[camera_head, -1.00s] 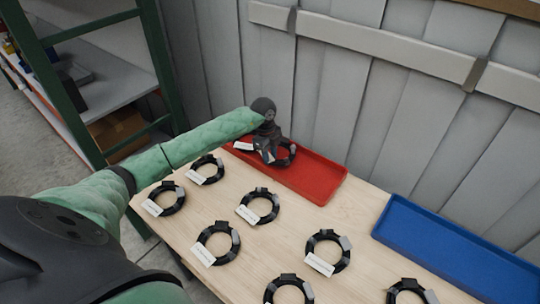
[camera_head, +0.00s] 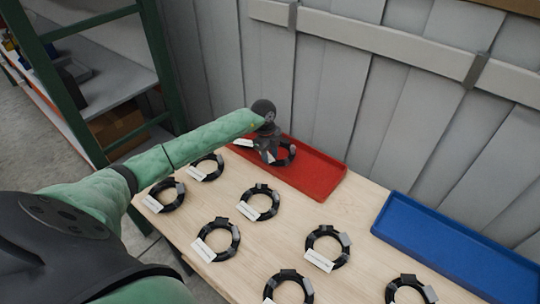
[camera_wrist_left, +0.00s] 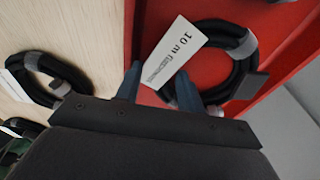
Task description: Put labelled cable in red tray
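A black coiled cable (camera_head: 288,156) with a white label lies in the left part of the red tray (camera_head: 318,182). In the left wrist view the cable (camera_wrist_left: 245,70) rests on the tray's red floor (camera_wrist_left: 155,25), and its label (camera_wrist_left: 174,52) reads "10 m". My left gripper (camera_head: 268,157) is low over this cable. In the left wrist view its fingertips (camera_wrist_left: 158,88) are apart, beside the label and the near side of the coil, and look open. The gripper hides part of the coil. My right gripper is not in view.
Several more labelled black cable coils lie on the wooden table, such as one near the middle (camera_head: 260,203) and one to the right (camera_head: 327,247). An empty blue tray (camera_head: 450,246) stands at the right. A grey plank wall (camera_head: 345,90) rises behind; shelving (camera_head: 100,75) stands left.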

